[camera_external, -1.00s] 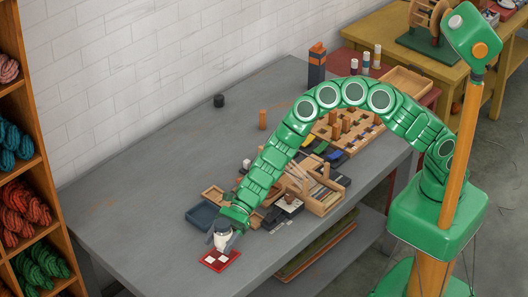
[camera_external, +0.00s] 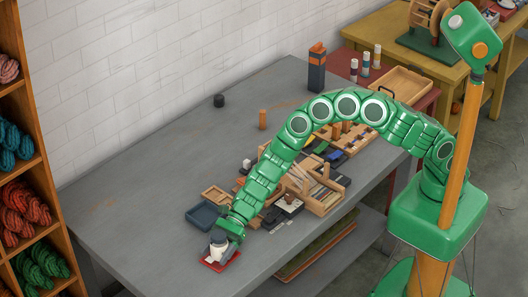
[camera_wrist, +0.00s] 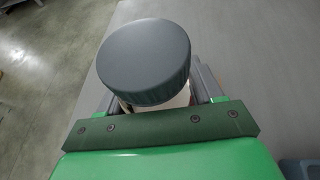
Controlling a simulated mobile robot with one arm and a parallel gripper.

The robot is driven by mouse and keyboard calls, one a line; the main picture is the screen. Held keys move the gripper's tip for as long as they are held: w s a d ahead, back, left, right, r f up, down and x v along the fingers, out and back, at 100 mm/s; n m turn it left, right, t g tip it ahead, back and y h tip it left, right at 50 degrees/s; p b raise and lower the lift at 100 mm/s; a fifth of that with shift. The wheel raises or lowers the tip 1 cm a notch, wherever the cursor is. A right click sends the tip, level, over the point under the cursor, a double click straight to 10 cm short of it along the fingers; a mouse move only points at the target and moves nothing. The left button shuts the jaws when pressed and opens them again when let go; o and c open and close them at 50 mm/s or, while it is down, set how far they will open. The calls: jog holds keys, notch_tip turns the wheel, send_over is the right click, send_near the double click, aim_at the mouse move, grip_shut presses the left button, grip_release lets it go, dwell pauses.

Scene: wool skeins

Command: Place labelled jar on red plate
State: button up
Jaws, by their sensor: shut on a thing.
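The jar (camera_external: 218,250) has a pale body and a dark grey lid. It stands upright at the red plate (camera_external: 207,264) near the table's front left edge. I cannot tell whether its base touches the plate. In the wrist view the jar's ribbed grey lid (camera_wrist: 145,58) fills the upper middle and hides most of the body. My gripper (camera_external: 222,246) is around the jar, with a finger on each side of it, shut on it. The label is not readable. The wrist view shows no part of the plate clearly.
A dark blue tray (camera_external: 203,216) lies close behind the jar. Wooden boxes and a rack (camera_external: 318,190) with small items crowd the table to the right. The grey table (camera_external: 140,205) is clear to the left. Its front edge is near the plate.

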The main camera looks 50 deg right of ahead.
jog(key=shift+f, duration=0.15)
jog(key=o, duration=1.2)
jog(key=shift+d+r, duration=0.2)
jog(key=shift+r, duration=0.05)
jog(key=v, duration=1.1)
jog(key=shift+d+r, duration=0.15)
jog(key=shift+d, duration=0.1)
